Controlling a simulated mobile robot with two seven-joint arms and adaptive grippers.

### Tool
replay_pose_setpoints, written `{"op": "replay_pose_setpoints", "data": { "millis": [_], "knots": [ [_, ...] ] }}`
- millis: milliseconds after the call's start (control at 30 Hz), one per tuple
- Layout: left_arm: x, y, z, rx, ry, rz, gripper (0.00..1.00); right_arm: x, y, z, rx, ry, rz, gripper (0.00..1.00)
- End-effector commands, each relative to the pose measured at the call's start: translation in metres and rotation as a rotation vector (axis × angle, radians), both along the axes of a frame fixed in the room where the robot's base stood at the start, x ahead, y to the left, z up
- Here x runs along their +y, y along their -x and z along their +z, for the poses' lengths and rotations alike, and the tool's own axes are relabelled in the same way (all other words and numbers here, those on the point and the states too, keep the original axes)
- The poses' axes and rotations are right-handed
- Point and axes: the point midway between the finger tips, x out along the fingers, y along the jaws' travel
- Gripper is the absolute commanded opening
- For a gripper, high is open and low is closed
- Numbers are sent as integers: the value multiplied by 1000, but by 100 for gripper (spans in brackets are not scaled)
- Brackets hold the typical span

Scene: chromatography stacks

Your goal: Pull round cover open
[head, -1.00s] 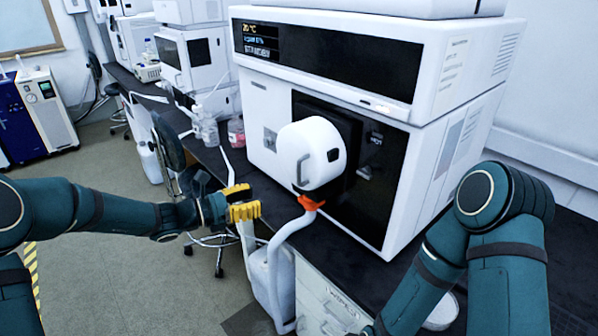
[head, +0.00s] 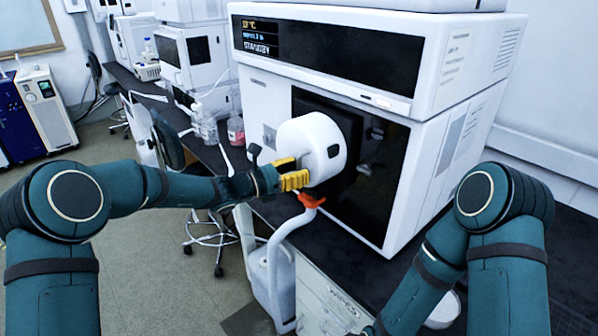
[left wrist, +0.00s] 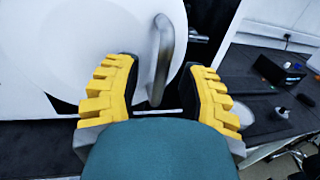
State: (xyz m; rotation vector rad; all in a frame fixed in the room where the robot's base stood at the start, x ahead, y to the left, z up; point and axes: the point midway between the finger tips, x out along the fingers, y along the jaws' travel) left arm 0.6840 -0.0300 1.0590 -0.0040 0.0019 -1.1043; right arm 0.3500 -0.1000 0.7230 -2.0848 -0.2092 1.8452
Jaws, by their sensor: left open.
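The round white cover (head: 318,145) sits on the dark front panel of the white instrument and looks shut. It also fills the upper left of the left wrist view (left wrist: 80,50). Its grey metal handle (left wrist: 161,55) stands between the two open yellow fingers of my left gripper (left wrist: 160,90). The fingers are apart from the handle on both sides. In the head view my left gripper (head: 291,175) is at the cover's left side and hides the handle. My right arm comes in at the right, but its gripper is not in view.
The white instrument (head: 430,130) stands on a black bench (head: 350,270). Bottles (head: 236,130) stand on the bench to the left. The floor at left is open, with a stool (head: 210,225).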

Motion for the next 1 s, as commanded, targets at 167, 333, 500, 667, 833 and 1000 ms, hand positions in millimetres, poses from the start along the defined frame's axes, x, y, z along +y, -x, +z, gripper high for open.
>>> {"op": "replay_pose_setpoints", "data": {
  "millis": [167, 333, 500, 667, 833, 1000],
  "knots": [
    [-6, -3, 0, 0, 0, -1, 41, 0, 0, -1, -1, 0, 0, 0],
    [-6, -3, 0, 0, 0, 0, 41, 0, 0, 0, -1, 0, 0, 0],
    [-6, -3, 0, 0, -1, 0, 5, 0, 0, -1, -1, 0, 0, 0],
    [-6, -3, 0, 0, -1, 0, 0, 0, 0, -1, -1, 0, 0, 0],
    [-3, -3, 0, 0, -1, 1, 0, 0, 0, 0, 0, 0, 0, 0],
    [10, -3, 1, 1, -2, 9, 0, 0, 1, 4, 1, 0, 0, 0]
  ]
}}
